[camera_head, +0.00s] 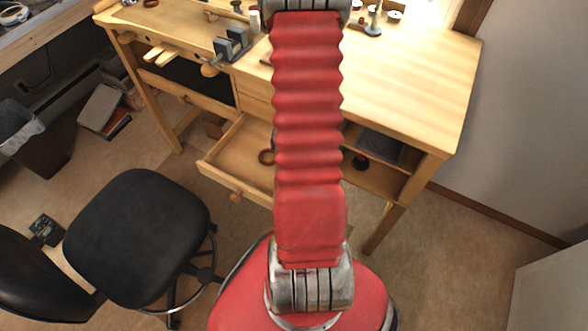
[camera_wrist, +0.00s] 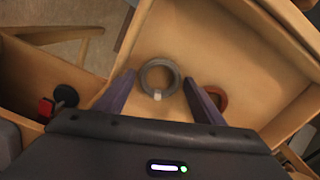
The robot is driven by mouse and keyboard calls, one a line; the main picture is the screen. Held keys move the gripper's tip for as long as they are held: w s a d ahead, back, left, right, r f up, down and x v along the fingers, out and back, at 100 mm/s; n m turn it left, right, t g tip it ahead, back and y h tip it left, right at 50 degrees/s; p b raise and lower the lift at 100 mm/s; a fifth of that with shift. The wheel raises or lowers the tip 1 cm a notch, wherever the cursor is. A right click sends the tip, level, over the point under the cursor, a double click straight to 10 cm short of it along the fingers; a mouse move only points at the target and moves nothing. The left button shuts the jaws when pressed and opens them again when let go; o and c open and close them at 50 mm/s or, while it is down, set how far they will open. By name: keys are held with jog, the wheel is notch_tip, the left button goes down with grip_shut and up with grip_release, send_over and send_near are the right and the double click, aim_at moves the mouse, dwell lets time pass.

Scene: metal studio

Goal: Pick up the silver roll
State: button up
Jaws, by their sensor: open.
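The silver roll (camera_wrist: 174,73) is a grey ring with a small pale tab at its near side. It lies on the floor of the open wooden drawer (camera_wrist: 258,60) in the wrist view. My gripper (camera_wrist: 159,77) is open, its two dark fingers pointing toward the roll, one on each side of it. No contact between fingers and roll shows, and the height gap is hard to judge. In the head view the drawer (camera_head: 236,165) is pulled out of the workbench, while my red arm hides the roll and my gripper.
A brown ring (camera_wrist: 216,97) lies in the drawer beside my right finger. A black round item (camera_wrist: 66,96) and a red item (camera_wrist: 46,110) are left of the drawer. The workbench (camera_head: 420,80) stands above; a black chair (camera_head: 137,238) stands at left.

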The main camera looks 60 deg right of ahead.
jog(key=shift+c, duration=0.7)
jog(key=c, duration=0.7)
jog(key=shift+r, duration=0.1)
jog(key=shift+c, duration=0.2)
notch_tip(320, 180, up, 10)
